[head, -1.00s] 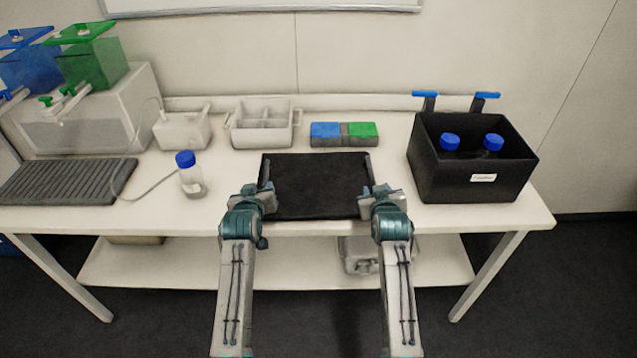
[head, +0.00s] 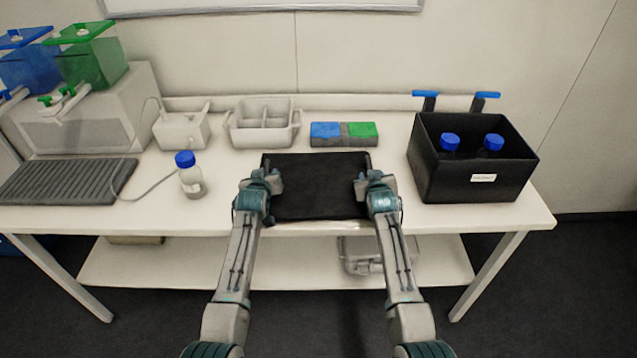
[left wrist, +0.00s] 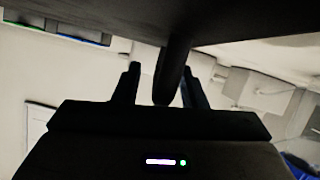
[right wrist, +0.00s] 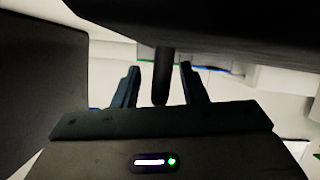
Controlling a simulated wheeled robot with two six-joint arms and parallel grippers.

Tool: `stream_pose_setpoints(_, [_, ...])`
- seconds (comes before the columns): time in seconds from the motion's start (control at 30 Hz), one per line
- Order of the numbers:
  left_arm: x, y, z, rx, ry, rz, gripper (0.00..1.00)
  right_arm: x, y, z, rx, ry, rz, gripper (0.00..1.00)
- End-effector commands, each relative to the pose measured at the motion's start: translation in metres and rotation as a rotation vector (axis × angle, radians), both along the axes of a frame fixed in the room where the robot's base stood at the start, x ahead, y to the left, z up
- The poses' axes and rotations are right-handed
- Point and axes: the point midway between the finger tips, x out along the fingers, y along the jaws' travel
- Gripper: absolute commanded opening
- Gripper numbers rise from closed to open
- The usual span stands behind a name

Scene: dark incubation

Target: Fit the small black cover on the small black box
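The black cover (head: 318,188) is a flat dark panel at the front middle of the table. The black box (head: 470,181) stands open-topped at the right, with two blue-capped bottles inside. My left gripper (head: 275,182) is at the cover's left edge, its fingers apart on either side of a dark tab (left wrist: 172,72), nearer the right finger in the left wrist view. My right gripper (head: 362,184) is at the right edge, its fingers apart around a similar tab (right wrist: 162,75), with gaps showing on both sides. The cover's underside is hidden in the head view.
A blue-capped bottle (head: 189,177) stands left of the cover. Blue and green blocks (head: 343,134) and a white divided tray (head: 263,124) are behind it. Two blue-topped handles (head: 486,97) rise behind the box. Bare table lies between cover and box.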

Motion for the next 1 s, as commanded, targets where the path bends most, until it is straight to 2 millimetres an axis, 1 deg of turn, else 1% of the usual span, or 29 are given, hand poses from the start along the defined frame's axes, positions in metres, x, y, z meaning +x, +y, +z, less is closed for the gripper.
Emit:
stream_pose_setpoints(0.27, [0.0007, 0.0, -0.0002, 0.0, -0.001, 0.0, 0.38, 0.0006, -0.0001, -0.0006, 0.0, 0.001, 0.0, 0.39])
stream_pose_setpoints(0.37, [0.0006, 0.0, -0.0002, 0.0, 0.0, 0.0, 0.2, 0.0005, 0.0, -0.0006, 0.0, 0.001, 0.0, 0.21])
stream_pose_setpoints(0.4, [0.0006, 0.0, -0.0002, 0.0, 0.0, 0.0, 0.12, 0.0005, 0.0, -0.0006, 0.0, 0.001, 0.0, 0.13])
stream_pose_setpoints(0.47, [0.0006, 0.0, -0.0002, 0.0, 0.0, 0.0, 0.01, 0.0005, -0.0001, -0.0005, 0.0, 0.001, 0.0, 0.01])
stream_pose_setpoints(0.5, [0.0006, 0.0, -0.0002, 0.0, 0.0, 0.0, 0.0, 0.0005, -0.0001, -0.0005, 0.0, 0.001, 0.0, 0.0])
stream_pose_setpoints(0.73, [0.0004, 0.0, -0.0003, 0.0, 0.0, 0.0, 0.0, 0.0004, -0.0001, -0.0005, -0.001, 0.001, 0.0, 0.0])
stream_pose_setpoints(1.0, [0.0008, 0.0, 0.0065, 0.0, -0.002, 0.0, 0.0, 0.0008, -0.0001, 0.0062, -0.001, -0.001, 0.0, 0.0])
